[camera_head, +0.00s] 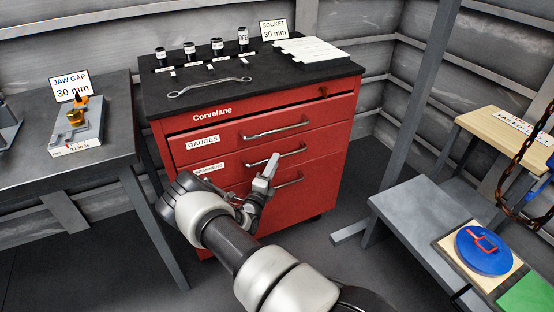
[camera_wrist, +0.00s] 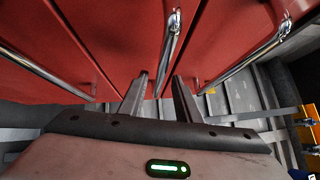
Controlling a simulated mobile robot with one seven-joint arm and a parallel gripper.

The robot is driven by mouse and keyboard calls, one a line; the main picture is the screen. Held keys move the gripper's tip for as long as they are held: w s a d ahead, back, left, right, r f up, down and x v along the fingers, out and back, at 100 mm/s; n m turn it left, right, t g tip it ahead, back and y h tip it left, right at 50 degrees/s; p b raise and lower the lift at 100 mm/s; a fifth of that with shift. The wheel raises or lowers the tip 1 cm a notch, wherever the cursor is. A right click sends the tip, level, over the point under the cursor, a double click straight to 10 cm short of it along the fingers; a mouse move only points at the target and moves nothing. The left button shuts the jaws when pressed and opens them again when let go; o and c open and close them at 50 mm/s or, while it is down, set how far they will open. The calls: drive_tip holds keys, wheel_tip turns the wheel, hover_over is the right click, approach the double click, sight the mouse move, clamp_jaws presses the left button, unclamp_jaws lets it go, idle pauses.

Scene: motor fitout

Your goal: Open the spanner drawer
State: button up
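The red cabinet (camera_head: 335,112) has a top drawer labelled GAUGES (camera_head: 203,142) and a middle drawer whose label, partly hidden, seems to read SPANNERS (camera_head: 210,168). The drawers look shut. The middle drawer's bar handle (camera_head: 292,153) also shows in the wrist view (camera_wrist: 171,45). My gripper (camera_head: 270,166) is in front of the middle drawer at that handle. In the wrist view my gripper (camera_wrist: 161,82) has its fingers apart, with the handle's line running between the tips. I cannot tell whether they touch it. My arm hides part of the lower drawer front.
The top drawer's handle (camera_head: 275,130) is just above and the bottom drawer's handle (camera_head: 289,180) just below. A spanner (camera_head: 208,86) and sockets (camera_head: 190,48) lie on the cabinet top. A grey table (camera_head: 30,165) stands left, a grey bench (camera_head: 405,205) right.

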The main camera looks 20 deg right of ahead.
drive_tip(key=shift+x, duration=2)
drive_tip(key=shift+r, duration=0.1)
clamp_jaws()
